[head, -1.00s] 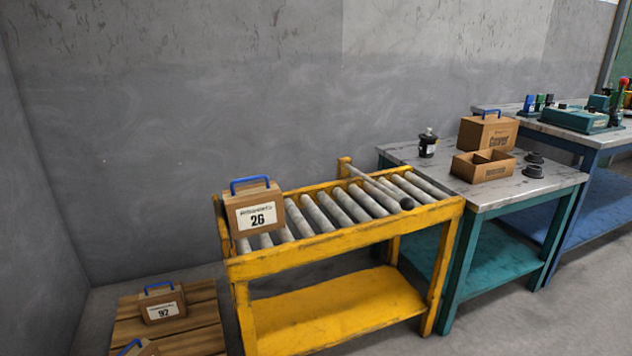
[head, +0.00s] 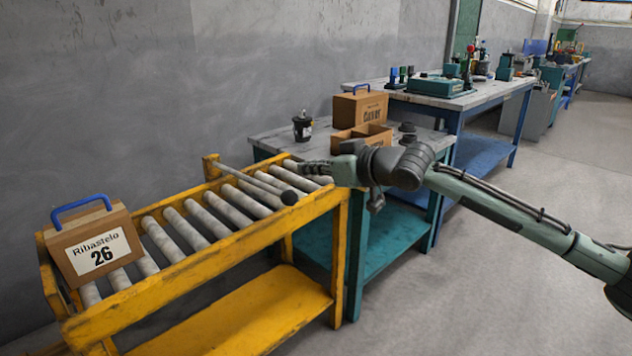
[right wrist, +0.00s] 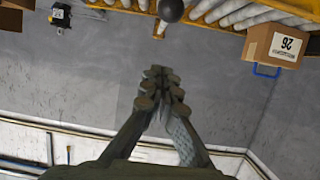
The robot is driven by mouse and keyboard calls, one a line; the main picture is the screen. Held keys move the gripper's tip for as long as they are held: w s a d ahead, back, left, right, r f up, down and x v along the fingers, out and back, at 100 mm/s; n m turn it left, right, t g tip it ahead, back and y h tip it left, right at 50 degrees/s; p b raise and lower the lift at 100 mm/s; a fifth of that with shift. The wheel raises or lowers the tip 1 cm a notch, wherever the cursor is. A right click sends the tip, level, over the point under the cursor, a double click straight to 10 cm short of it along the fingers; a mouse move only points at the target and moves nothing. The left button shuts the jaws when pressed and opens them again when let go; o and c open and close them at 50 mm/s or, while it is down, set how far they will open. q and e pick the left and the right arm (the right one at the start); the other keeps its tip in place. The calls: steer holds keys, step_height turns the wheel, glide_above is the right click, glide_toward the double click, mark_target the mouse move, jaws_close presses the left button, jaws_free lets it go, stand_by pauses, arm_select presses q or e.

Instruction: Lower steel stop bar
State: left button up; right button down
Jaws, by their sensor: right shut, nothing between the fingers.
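The steel stop bar (head: 250,181) is a thin grey rod with a black ball knob (head: 289,198) at its near end. It runs from a yellow post (head: 211,167) at the back of the roller conveyor (head: 200,265) across the rollers towards the front rail. I cannot tell how high it stands over the rollers. My right gripper (head: 306,168) is shut and empty, near the conveyor's right end, to the right of the bar and apart from the knob. In the right wrist view its fingertips (right wrist: 160,76) meet below the knob (right wrist: 171,10). My left gripper is out of view.
A cardboard box marked 26 (head: 92,245) with a blue handle sits on the conveyor's left end. A teal bench (head: 265,139) to the right holds a black device (head: 302,126), a closed box (head: 360,107) and an open box (head: 365,133). The middle rollers are clear.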

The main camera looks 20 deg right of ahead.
steer(key=x, duration=0.9)
steer(key=shift+a, duration=0.15)
step_height(320, 180, down, 3)
steer(key=shift+w+f+b, duration=0.15)
steer(key=shift+f+b, duration=0.1)
steer(key=shift+b, duration=0.05)
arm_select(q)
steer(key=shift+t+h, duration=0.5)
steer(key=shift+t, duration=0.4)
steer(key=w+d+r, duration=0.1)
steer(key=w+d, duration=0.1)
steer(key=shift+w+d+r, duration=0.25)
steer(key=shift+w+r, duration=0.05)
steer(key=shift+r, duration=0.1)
arm_select(e)
steer(key=shift+f, duration=0.4)
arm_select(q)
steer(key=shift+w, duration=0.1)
arm_select(e)
steer(key=shift+f, duration=0.1)
